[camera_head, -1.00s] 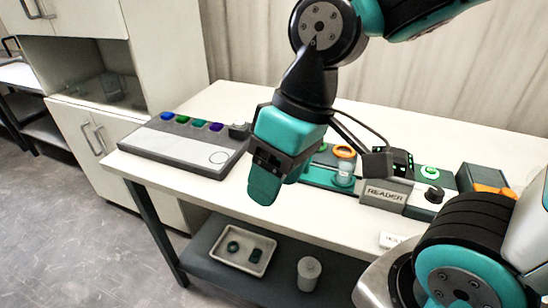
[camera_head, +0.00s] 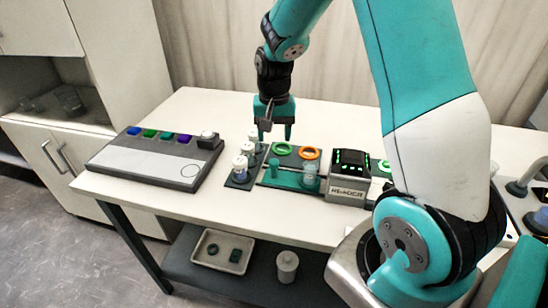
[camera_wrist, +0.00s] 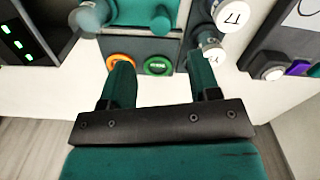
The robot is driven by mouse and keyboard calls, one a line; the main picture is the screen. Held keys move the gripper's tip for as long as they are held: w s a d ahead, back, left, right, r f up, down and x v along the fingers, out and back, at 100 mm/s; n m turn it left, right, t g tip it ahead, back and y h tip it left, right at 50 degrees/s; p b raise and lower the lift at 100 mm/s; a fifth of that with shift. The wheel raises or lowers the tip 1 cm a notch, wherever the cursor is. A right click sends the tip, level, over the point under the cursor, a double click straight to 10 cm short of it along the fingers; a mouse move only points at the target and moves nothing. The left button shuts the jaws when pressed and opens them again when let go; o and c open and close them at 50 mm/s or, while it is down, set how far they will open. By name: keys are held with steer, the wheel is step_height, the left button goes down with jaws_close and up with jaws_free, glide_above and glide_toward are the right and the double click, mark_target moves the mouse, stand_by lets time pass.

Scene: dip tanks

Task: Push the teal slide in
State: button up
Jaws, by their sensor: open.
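The teal slide (camera_head: 285,180) lies in a dark station on the table, left of the reader (camera_head: 347,190). A small clear-and-white jar (camera_head: 311,177) stands at its right end. In the wrist view the slide (camera_wrist: 135,12) shows at the top edge, with a teal knob (camera_wrist: 161,20) sticking up. My gripper (camera_head: 275,138) is open and empty, pointing down behind the slide, by the green ring (camera_head: 282,149) and orange ring (camera_head: 309,153). In the wrist view its fingers (camera_wrist: 160,72) straddle the green ring; I see no contact with the slide.
White-capped vials (camera_head: 240,168) stand in a dark rack just left of the slide, close to one finger in the wrist view. A grey panel with coloured buttons (camera_head: 155,157) lies farther left. The table front (camera_head: 270,222) is clear.

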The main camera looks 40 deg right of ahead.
mark_target(274, 162)
step_height(274, 162, down, 9)
steer(key=shift+r+p, duration=0.1)
steer(key=shift+p, duration=0.3)
jaws_close()
